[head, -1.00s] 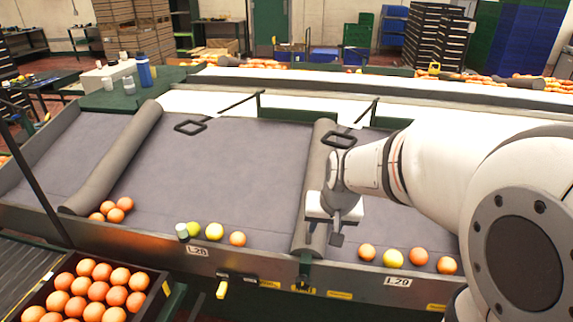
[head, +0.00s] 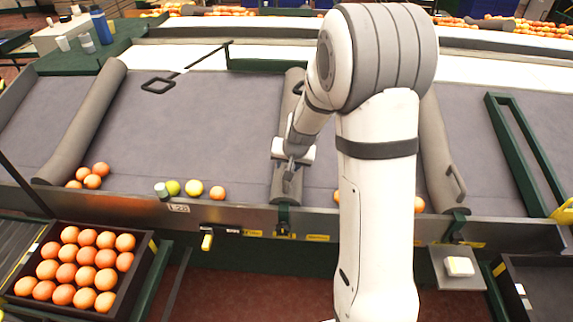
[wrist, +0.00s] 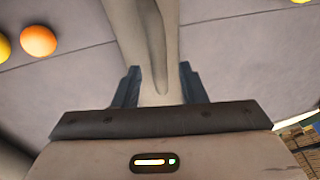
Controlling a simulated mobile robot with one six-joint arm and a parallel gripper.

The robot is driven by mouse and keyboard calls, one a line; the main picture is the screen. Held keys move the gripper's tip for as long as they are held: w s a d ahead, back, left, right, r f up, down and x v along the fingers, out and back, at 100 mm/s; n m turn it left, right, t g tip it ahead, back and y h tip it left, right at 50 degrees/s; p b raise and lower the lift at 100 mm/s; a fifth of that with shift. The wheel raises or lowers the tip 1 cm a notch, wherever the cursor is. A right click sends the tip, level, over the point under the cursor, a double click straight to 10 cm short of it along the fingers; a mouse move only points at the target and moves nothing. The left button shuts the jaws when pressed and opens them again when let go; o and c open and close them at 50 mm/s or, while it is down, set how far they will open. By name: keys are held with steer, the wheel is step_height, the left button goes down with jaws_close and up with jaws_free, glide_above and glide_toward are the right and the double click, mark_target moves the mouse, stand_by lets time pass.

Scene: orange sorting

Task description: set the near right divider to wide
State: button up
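The middle grey padded divider (head: 285,110) runs down the sloped bed, its near end by the front rail. A second grey divider (head: 436,150) stands farther right, with a loop handle (head: 455,181) at its near end. I cannot tell for sure which one the task means. My gripper (head: 290,165) is at the near part of the middle divider. In the wrist view the open fingers of my gripper (wrist: 160,88) stand on either side of the divider (wrist: 135,25), with a darker bar (wrist: 157,45) between them. Whether they touch it is unclear.
Several oranges and yellow-green fruit (head: 194,188) lie along the front rail (head: 110,203), left of the middle divider. Another grey divider (head: 85,125) is at left. A crate of oranges (head: 140,280) stands front left. My arm hides part of the right lane.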

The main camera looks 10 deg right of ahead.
steer(key=shift+w+f, duration=0.15)
steer(key=shift+f, duration=0.1)
steer(key=shift+c, duration=0.6)
jaws_close()
